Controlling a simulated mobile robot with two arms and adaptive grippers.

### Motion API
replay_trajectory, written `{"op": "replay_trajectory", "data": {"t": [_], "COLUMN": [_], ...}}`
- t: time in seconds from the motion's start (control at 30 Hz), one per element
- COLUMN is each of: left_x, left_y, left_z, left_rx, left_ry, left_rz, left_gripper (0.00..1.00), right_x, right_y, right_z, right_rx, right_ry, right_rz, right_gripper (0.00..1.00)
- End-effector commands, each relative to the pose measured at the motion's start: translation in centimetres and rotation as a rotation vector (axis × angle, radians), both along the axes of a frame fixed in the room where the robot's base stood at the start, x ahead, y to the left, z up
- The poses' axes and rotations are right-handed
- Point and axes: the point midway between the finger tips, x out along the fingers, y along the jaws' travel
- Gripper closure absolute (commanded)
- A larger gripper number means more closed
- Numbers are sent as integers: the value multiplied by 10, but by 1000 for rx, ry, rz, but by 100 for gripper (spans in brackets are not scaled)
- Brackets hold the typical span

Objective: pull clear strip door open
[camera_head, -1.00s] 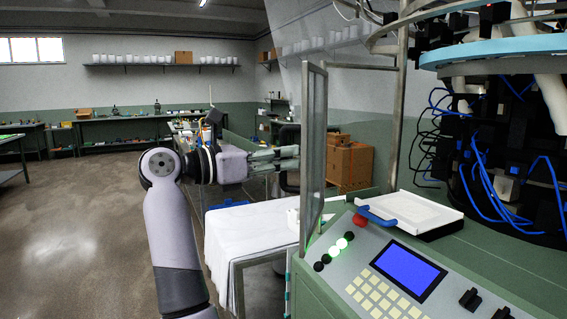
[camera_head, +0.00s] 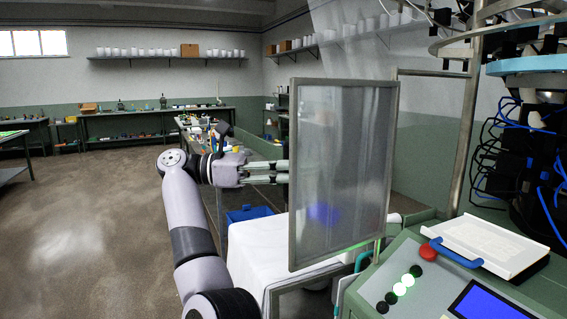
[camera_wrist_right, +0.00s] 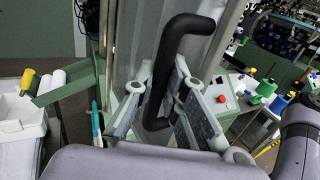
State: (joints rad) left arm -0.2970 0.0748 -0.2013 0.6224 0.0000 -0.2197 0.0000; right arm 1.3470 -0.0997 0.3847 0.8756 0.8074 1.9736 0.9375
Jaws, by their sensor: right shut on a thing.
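The clear strip door (camera_head: 342,175) is a hazy, see-through panel in a grey metal frame, standing upright at the middle of the head view. It shows nearly face-on, beside the machine. My right gripper (camera_head: 284,172) reaches its left frame edge from the left. In the right wrist view, a black bent door handle (camera_wrist_right: 178,40) runs between the fingers of my right gripper (camera_wrist_right: 165,100), which is shut on it. In the head view the handle is hidden. Part of the strip door (camera_wrist_right: 140,35) shows behind the handle. My left gripper is not in view.
The control panel (camera_head: 425,290) with lit buttons and a red knob is at lower right, near a white tray (camera_head: 490,245) with a blue handle. Open floor (camera_head: 80,230) lies to the left.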

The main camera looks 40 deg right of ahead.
Motion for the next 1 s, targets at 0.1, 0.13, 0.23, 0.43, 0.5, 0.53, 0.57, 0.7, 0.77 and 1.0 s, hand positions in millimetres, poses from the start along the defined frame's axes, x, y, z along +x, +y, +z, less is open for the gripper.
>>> {"op": "replay_trajectory", "data": {"t": [0.1, 0.13, 0.23, 0.43, 0.5, 0.53, 0.57, 0.7, 0.77, 1.0], "left_x": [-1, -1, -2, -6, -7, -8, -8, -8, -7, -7], "left_y": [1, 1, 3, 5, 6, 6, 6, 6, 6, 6], "left_z": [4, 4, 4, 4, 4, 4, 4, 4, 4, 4], "left_rx": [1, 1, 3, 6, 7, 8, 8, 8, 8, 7], "left_ry": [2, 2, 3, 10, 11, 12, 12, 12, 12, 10], "left_rz": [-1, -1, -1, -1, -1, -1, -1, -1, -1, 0], "left_gripper": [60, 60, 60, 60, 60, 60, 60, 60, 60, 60], "right_x": [0, 0, -1, -1, -1, -1, -1, -1, -1, -1], "right_y": [-2, -2, -2, -2, -2, -2, -2, -2, -2, -2], "right_z": [0, 0, -1, -2, -2, -2, -2, -2, -1, -1], "right_rx": [5, 5, 5, 6, 6, 6, 6, 6, 4, 3], "right_ry": [2, 2, 2, 1, 1, 1, 1, 0, 0, 0], "right_rz": [-26, -30, -38, -41, -41, -41, -41, -40, -40, -39], "right_gripper": [100, 100, 100, 100, 100, 100, 100, 81, 77, 74]}}
